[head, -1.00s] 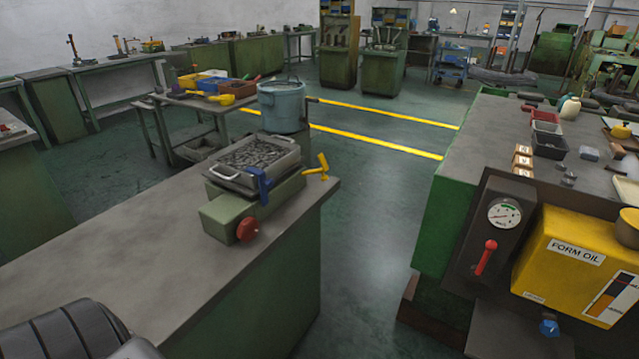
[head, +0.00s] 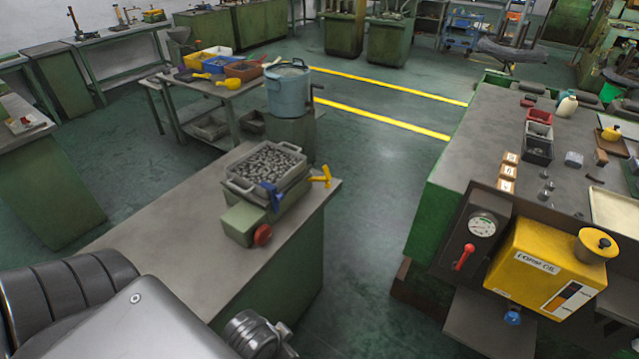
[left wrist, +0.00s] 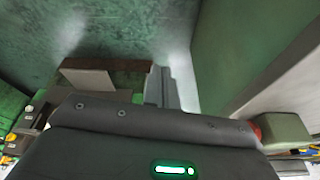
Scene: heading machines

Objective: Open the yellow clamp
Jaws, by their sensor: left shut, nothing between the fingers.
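The yellow clamp (head: 321,177) is at the far right edge of the near grey bench in the head view, beside a grey tray of small metal parts (head: 268,163). Its lever sticks up and out past the bench corner. A blue clamp (head: 270,195) is on the tray's near side. My left arm comes in from the bottom left, well short of the yellow clamp. The fingers of my left gripper (left wrist: 165,88) show in the left wrist view, shut and empty, with floor beyond them. My right gripper is not in view.
The tray sits on a green fixture (head: 243,223) with a red knob (head: 263,235). A blue pot (head: 288,90) stands behind it. A green machine with a yellow oil tank (head: 545,265) is at right. Open floor (head: 365,190) lies between bench and machine.

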